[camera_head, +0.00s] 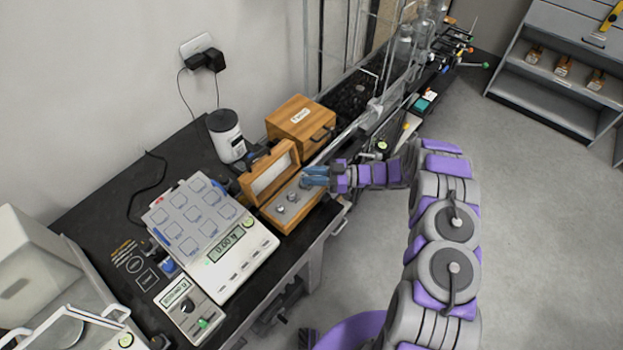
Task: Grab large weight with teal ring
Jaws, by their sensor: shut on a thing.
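An open wooden weight box (290,222) stands near the front edge of the black table. Two small metallic weights (286,203) sit in its grey insert on the left side. My gripper (305,181) reaches in from the right and is shut at the right end of the box. What it holds is hidden behind the blue-grey fingers. I cannot make out a teal ring on any weight at this size.
A digital scale (235,245) reading about 0.00 is left of the box, with a small meter (190,307) in front. A closed wooden box (301,120) and a white cylindrical device (226,133) stand behind. Open grey floor (540,220) lies to the right.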

